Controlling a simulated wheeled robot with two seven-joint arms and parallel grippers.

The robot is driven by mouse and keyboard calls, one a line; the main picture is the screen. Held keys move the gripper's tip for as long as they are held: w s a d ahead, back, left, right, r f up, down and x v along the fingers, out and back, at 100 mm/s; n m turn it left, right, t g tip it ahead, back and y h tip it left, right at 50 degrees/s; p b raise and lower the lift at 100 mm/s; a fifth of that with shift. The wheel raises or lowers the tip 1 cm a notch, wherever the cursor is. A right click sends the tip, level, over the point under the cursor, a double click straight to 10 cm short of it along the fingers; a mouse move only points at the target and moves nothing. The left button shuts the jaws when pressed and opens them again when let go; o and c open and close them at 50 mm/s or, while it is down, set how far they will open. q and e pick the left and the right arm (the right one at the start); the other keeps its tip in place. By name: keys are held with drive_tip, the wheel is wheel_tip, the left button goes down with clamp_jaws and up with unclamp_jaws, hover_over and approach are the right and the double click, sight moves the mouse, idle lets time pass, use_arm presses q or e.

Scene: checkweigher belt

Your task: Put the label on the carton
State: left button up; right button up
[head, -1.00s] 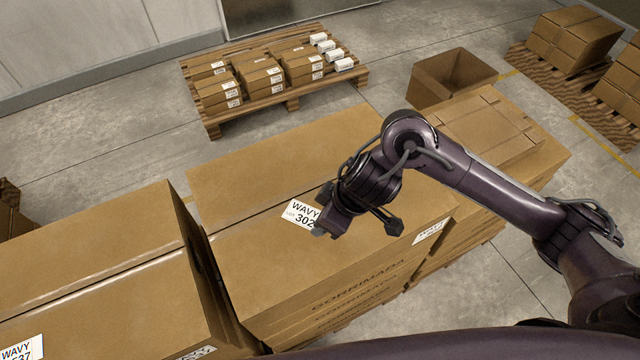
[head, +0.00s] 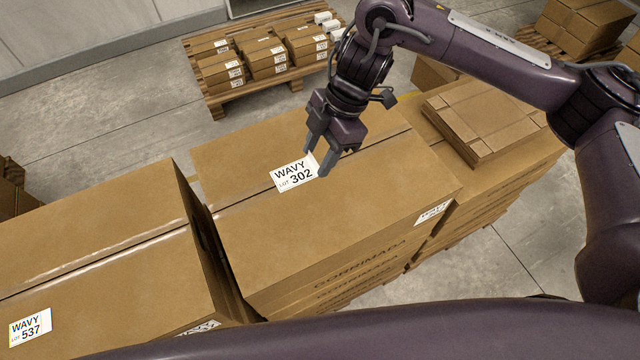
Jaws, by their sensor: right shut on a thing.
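My right gripper (head: 319,165) is shut on a white label (head: 292,176) printed "WAVY LOT 302". The fingers grip the label at its right end, and the rest sticks out to the left. The label shows over the top of the middle carton (head: 270,235), near its tape seam. I cannot tell whether it touches the carton. This large brown carton has another label (head: 433,213) on its right side. The left carton (head: 90,240) bears a flat label (head: 30,327) reading "WAVY LOT 537". My left gripper is not in view.
Flattened cardboard (head: 485,115) lies on a stack at the right. A pallet (head: 260,98) with small labelled boxes stands behind. An open box (head: 432,75) is partly hidden by my right arm. More boxes (head: 580,28) stand at the back right. A narrow gap separates the two large cartons.

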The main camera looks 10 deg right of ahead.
hover_over(314, 206)
drive_tip(key=d, duration=0.1)
drive_tip(key=f, duration=1)
drive_tip(key=shift+w+d+f+b, duration=0.15)
drive_tip(key=shift+w+f+b, duration=0.05)
drive_tip(key=shift+f+b, duration=0.1)
drive_tip(key=shift+f, duration=0.35)
wheel_tip(314, 206, down, 4)
drive_tip(key=shift+p, duration=0.45)
drive_tip(key=shift+f, duration=0.4)
drive_tip(key=shift+f, duration=0.1)
drive_tip(key=o, duration=1)
drive_tip(key=shift+c, duration=0.2)
